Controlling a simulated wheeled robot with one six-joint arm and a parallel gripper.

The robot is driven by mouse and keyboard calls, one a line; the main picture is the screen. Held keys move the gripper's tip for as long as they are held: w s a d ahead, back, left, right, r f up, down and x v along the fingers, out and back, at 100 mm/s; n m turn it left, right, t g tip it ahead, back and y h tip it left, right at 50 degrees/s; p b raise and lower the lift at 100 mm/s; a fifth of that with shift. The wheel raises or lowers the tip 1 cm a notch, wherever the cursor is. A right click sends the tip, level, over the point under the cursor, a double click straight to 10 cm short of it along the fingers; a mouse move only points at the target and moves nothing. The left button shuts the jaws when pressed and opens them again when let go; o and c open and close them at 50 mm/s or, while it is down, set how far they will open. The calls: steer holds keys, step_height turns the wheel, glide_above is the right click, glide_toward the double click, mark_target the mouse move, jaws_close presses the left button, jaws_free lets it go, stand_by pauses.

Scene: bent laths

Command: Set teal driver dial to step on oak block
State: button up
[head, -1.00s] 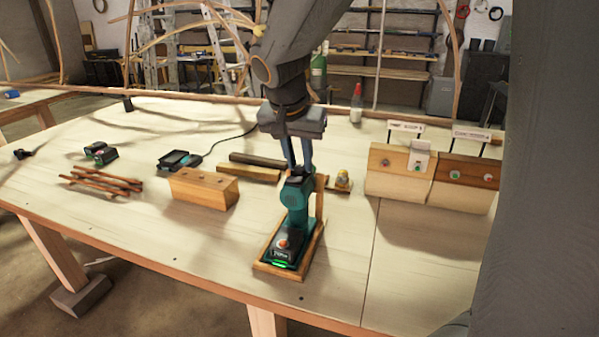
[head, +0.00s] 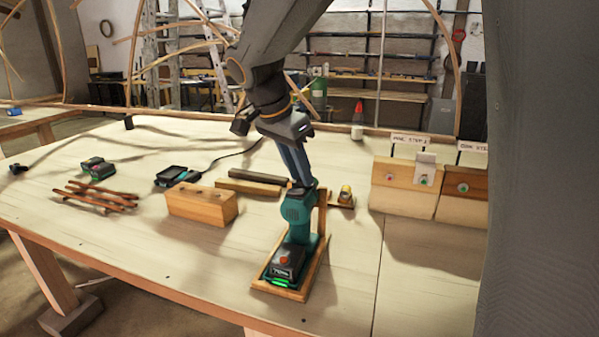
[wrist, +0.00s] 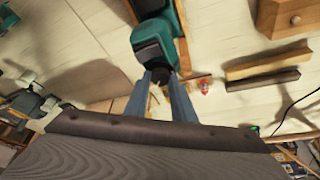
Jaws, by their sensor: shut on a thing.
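The teal driver (head: 297,212) stands upright in a shallow wooden tray (head: 268,284), its black battery base with a green light at the front. My gripper (head: 303,183) reaches down from behind, its blue fingers leaning, and is shut on the dark collar at the driver's top. The wrist view shows the fingertips (wrist: 160,76) on either side of this dark collar (wrist: 156,74), against the teal body (wrist: 153,42). Dial markings cannot be read. At right, two wooden blocks (head: 398,172) and (head: 470,184) stand under small signs; the left sign appears to read pine, the right oak, its number unclear.
A drilled wooden block (head: 202,205), dark sticks (head: 95,196), a charger (head: 178,176) and a spare battery (head: 98,168) lie to the left. The front right of the bench (head: 420,280) is clear.

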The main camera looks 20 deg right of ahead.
stand_by(0.3)
steer(key=o, duration=0.8)
steer(key=b+v, duration=0.1)
steer(key=v, duration=0.6)
steer(key=shift+a+r, duration=0.15)
steer(key=shift+r, duration=0.15)
steer(key=shift+s, duration=0.15)
